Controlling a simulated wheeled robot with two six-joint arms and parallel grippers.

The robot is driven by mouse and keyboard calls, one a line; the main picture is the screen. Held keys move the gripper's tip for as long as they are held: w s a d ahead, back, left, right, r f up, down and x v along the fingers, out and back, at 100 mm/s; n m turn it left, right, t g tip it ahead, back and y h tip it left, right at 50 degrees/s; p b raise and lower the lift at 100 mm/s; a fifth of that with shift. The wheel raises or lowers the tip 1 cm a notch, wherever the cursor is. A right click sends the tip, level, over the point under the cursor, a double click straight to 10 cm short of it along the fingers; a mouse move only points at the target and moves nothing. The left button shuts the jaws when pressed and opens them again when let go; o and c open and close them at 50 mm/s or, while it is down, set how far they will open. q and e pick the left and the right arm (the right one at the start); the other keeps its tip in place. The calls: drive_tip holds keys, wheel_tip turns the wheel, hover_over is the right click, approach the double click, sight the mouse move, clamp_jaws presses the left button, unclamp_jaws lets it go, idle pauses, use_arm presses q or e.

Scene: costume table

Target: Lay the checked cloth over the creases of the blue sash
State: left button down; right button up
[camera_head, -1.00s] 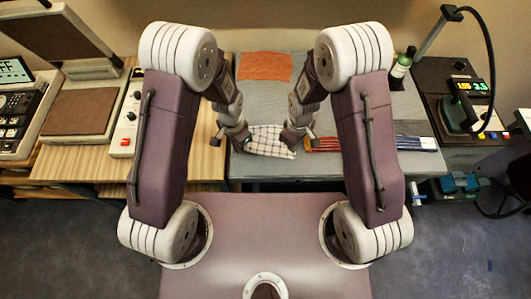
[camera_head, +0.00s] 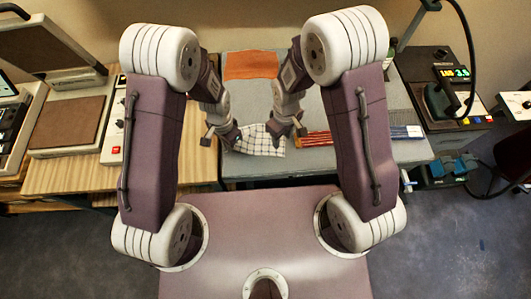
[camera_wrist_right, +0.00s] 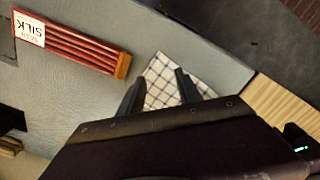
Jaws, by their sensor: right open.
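The checked cloth (camera_head: 262,141), white with dark lines, lies on the grey table's front part. It also shows beyond my right fingers in the right wrist view (camera_wrist_right: 168,88). My left gripper (camera_head: 230,136) is at the cloth's left edge; whether its jaws are shut on it is too small to tell. My right gripper (camera_head: 284,129) is open at the cloth's right side, with the cloth showing between its fingers in the right wrist view (camera_wrist_right: 160,88). The blue sash (camera_head: 405,131) lies flat in narrow folds at the table's right, partly hidden by my right arm.
A red folded strip (camera_head: 318,138) lies between the cloth and the blue sash; its label (camera_wrist_right: 28,29) reads SILK. An orange cloth (camera_head: 251,65) lies at the back. A steamer-like device (camera_head: 443,102) stands at right. The table's middle behind the checked cloth is clear.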

sight(279, 154)
drive_tip(key=shift+m, duration=0.3)
drive_tip(key=f, duration=0.7)
drive_tip(key=shift+s+a+f, duration=0.3)
drive_tip(key=shift+s, duration=0.1)
drive_tip(key=shift+f, duration=0.15)
drive_tip(key=shift+c, duration=0.4)
clamp_jaws()
wheel_tip(279, 154, up, 5)
drive_tip(key=shift+s+r, duration=0.1)
